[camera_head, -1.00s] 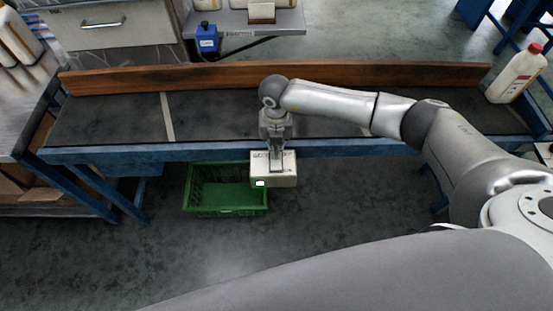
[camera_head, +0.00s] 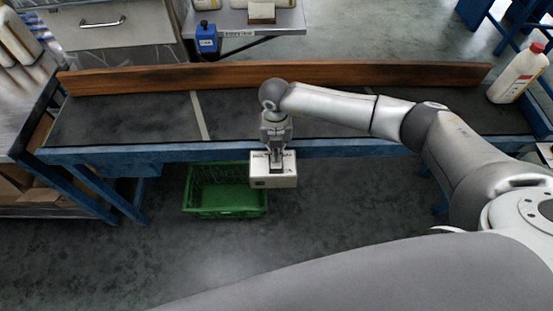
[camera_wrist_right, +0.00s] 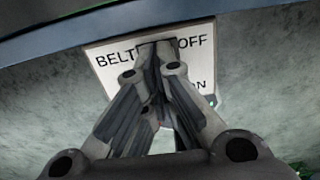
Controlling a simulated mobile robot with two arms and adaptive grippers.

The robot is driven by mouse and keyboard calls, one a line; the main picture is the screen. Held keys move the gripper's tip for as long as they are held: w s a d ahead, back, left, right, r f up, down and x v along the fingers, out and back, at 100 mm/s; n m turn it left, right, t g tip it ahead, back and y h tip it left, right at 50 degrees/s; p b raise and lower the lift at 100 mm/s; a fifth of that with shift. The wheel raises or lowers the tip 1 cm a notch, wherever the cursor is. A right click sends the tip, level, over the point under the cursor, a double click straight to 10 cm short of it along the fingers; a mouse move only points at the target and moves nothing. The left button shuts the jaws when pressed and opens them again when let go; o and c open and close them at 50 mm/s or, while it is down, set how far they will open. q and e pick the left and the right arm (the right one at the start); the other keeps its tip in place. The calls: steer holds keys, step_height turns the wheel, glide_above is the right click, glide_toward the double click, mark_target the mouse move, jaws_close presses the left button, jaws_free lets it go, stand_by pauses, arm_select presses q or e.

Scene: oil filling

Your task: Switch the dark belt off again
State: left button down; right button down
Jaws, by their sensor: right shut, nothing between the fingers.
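The dark belt (camera_head: 130,118) runs across the head view, with a pale cross stripe (camera_head: 200,116) left of my right arm. A white switch box (camera_head: 287,181) sits at the belt's front edge, above the green crate. Its face (camera_wrist_right: 196,45) reads BELT, OFF and ON in the right wrist view, partly hidden by the fingers. The lamp spot on the box front looks dark in the head view. My right gripper (camera_head: 276,166) is shut and empty, pointing down with its fingertips at the box top, near the OFF side. Whether they touch is unclear. My left gripper is out of view.
A green crate (camera_head: 225,211) stands on the floor below the belt. A wooden guard (camera_head: 180,77) lines the belt's far side. A white bottle with a red cap (camera_head: 517,74) stands at the belt's right end. A blue device (camera_head: 207,40) is behind.

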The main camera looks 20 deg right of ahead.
steer(key=shift+r+p, duration=2.5)
steer(key=shift+r, duration=1.05)
